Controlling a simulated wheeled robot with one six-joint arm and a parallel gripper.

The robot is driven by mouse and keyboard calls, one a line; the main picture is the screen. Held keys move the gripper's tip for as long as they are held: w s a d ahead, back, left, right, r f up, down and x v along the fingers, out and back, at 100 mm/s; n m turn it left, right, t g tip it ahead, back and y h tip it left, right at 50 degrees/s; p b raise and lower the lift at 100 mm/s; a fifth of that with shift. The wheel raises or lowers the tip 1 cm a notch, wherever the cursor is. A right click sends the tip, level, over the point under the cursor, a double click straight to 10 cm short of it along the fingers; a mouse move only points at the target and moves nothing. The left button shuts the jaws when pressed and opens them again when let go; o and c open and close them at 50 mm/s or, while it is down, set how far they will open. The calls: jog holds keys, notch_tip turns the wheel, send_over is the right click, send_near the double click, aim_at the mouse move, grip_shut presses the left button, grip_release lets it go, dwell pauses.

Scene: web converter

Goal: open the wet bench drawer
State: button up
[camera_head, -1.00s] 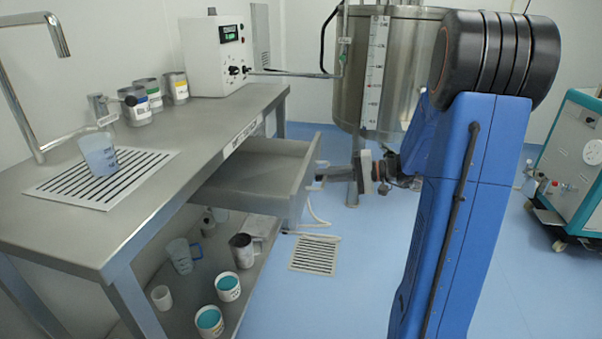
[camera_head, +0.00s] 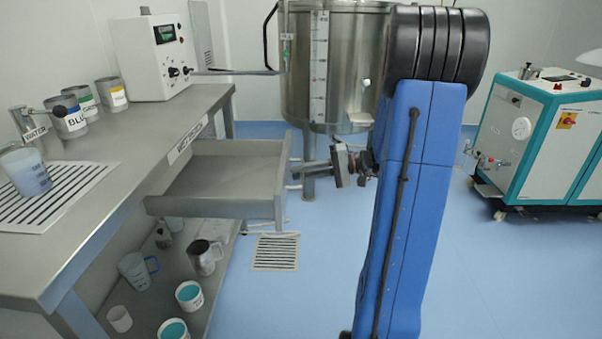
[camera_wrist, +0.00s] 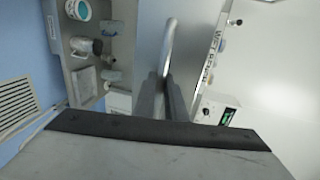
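The wet bench drawer (camera_head: 222,205) is a grey metal tray pulled out from under the bench top, its inside showing in the head view. My gripper (camera_head: 308,171) is at the drawer's front, on its right side. In the wrist view the two fingers (camera_wrist: 161,101) are close together around the drawer's bar handle (camera_wrist: 170,40), which runs along the grey drawer front (camera_wrist: 200,35). The fingers look shut on the handle, though the contact is partly hidden.
The bench top (camera_head: 150,150) carries labelled cups, a blue-tinted beaker (camera_head: 25,170) and a white control box (camera_head: 152,62). Mugs and tubs stand on the lower shelf. A steel tank (camera_head: 340,70) is behind my arm.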

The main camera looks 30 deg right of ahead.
jog(key=o, duration=0.3)
jog(key=shift+d, duration=0.1)
jog(key=v, duration=1.7)
jog(key=shift+s+d, duration=0.1)
jog(key=shift+s, duration=0.05)
